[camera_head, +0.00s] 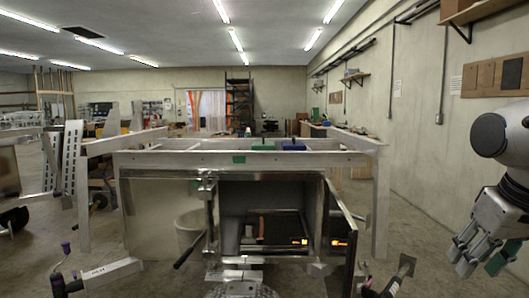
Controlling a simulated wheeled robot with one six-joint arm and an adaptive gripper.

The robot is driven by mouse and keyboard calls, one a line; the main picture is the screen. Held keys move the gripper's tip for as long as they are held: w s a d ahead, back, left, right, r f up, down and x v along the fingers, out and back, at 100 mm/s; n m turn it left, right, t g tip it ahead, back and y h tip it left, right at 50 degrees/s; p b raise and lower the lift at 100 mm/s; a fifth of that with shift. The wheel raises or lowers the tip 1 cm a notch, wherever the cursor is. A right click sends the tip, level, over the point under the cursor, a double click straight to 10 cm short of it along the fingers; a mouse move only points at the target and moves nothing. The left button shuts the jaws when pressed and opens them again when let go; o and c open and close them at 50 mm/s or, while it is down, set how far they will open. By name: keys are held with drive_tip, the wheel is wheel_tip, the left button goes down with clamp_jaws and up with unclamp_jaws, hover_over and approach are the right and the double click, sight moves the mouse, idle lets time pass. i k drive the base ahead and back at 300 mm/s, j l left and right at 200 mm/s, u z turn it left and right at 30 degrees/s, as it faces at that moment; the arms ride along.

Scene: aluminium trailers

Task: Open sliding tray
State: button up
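The trailer box (160,222) is an aluminium compartment under the trailer frame. Its opening faces me, with a metal door (341,240) swung outward at the right. Inside, low down, lies a dark tray (275,228), apparently pushed in, with orange marks near its front right corner. Its runners are too dark to tell. My gripper (476,252) hangs at the far right, pointing down and left, well apart from the tray and the door. Its fingers show side-on, so their opening is unclear. A green piece shows beside the fingers; I cannot tell whether they touch it.
A vertical post with a jack handle (190,250) stands in front of the opening's left side. A light bucket (189,229) is beside it. A trailer leg (380,205) stands between the box and my gripper. Bare floor (425,225) lies right of it.

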sight(273, 229)
drive_tip(key=i+j, duration=0.1)
drive_tip(key=i, duration=0.4)
drive_tip(key=i+j, duration=0.15)
drive_tip(key=i, duration=0.35)
